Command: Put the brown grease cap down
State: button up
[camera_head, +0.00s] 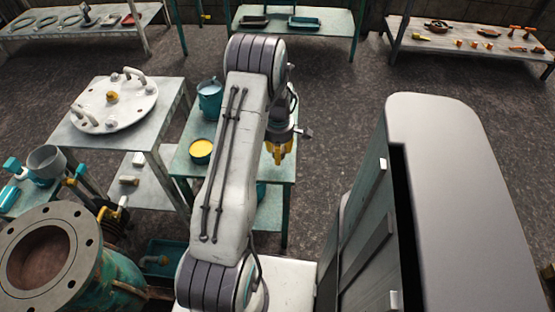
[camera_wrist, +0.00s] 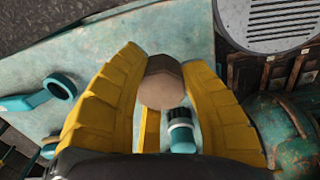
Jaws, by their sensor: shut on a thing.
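My gripper (camera_wrist: 166,76) is shut on the brown grease cap (camera_wrist: 163,86), a faceted brown piece held between the two yellow fingers in the wrist view. A teal surface lies below it; I cannot tell whether the cap touches it. A small teal part with a dark, ribbed end (camera_wrist: 181,133) shows between the fingers, below the cap in the picture. In the head view my gripper (camera_head: 280,151) points down at the right side of a teal table (camera_head: 230,160). The cap cannot be made out there.
A teal pot (camera_head: 209,99) and a teal bowl with yellow contents (camera_head: 201,150) stand on that table, left of my arm. A teal ring-ended piece (camera_wrist: 48,91) lies at left in the wrist view. A round grey grille (camera_wrist: 270,22) and teal machinery (camera_wrist: 290,135) are at right.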

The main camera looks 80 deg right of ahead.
jog(key=shift+w+d+f, duration=0.1)
jog(key=shift+w+f, duration=0.05)
jog(key=shift+f, duration=0.05)
jog(key=shift+f, duration=1.9)
jog(key=shift+f, duration=0.1)
jog(key=o, duration=1.2)
notch_tip(320, 180, up, 12)
jog(key=shift+p, duration=0.3)
